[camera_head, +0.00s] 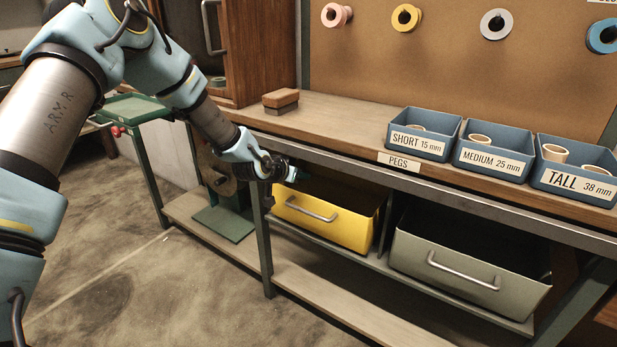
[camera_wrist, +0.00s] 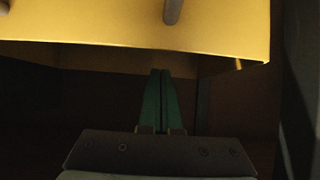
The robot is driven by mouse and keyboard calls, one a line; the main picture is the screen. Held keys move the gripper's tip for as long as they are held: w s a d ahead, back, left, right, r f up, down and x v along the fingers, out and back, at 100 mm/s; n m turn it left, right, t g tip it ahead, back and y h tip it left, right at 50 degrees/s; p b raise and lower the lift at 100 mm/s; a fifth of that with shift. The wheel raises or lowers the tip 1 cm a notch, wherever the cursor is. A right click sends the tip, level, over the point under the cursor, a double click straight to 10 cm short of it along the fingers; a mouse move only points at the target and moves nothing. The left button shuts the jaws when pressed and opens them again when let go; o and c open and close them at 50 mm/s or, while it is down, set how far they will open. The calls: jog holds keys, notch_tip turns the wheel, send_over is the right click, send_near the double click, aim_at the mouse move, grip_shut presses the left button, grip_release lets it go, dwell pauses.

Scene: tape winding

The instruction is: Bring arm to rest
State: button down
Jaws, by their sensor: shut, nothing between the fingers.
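My arm (camera_head: 60,110) reaches from the left side of the head view toward the workbench. My gripper (camera_head: 298,176) is at the front edge of the bench, just above the open yellow drawer (camera_head: 322,228). In the wrist view my gripper (camera_wrist: 160,74) shows two green fingers pressed together with nothing between them. The yellow drawer's front (camera_wrist: 90,32) fills the top of the wrist view, with part of its handle (camera_wrist: 173,10) showing. I cannot tell whether the fingers touch the drawer.
A grey drawer (camera_head: 465,270) stands open at the right. Blue bins of pegs (camera_head: 418,134) line the bench top (camera_head: 335,125). A brown block (camera_head: 281,101) sits near the cabinet. A green-topped stand (camera_head: 132,108) is behind my arm. The floor (camera_head: 130,285) in front is clear.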

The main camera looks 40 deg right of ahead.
jog(key=shift+v, duration=2.35)
jog(key=w+a+r+n+y, duration=0.1)
jog(key=w+a+n+y, duration=0.15)
jog(key=a, duration=0.75)
jog(key=w+a+r+n+t+y, duration=0.1)
jog(key=w+a+r+y, duration=0.15)
jog(key=a, duration=0.75)
jog(key=w+a+r+n+y, duration=0.1)
jog(key=w+a+n+y, duration=0.15)
jog(key=a, duration=0.75)
jog(key=s+a+r+n+g+y, duration=0.1)
jog(key=s+a+r+n, duration=0.2)
jog(key=a, duration=0.5)
jog(key=s+a+r+n+g+y+p, duration=0.1)
jog(key=s+a+n, duration=0.1)
jog(key=s+a, duration=0.45)
jog(key=s+a+r+n+y, duration=0.1)
jog(key=s+a+r+n, duration=0.15)
jog(key=a, duration=0.65)
notch_tip(320, 180, up, 18)
jog(key=p, duration=1.8)
jog(key=shift+f+p, duration=0.2)
jog(key=shift+p, duration=0.15)
jog(key=shift+a, duration=0.1)
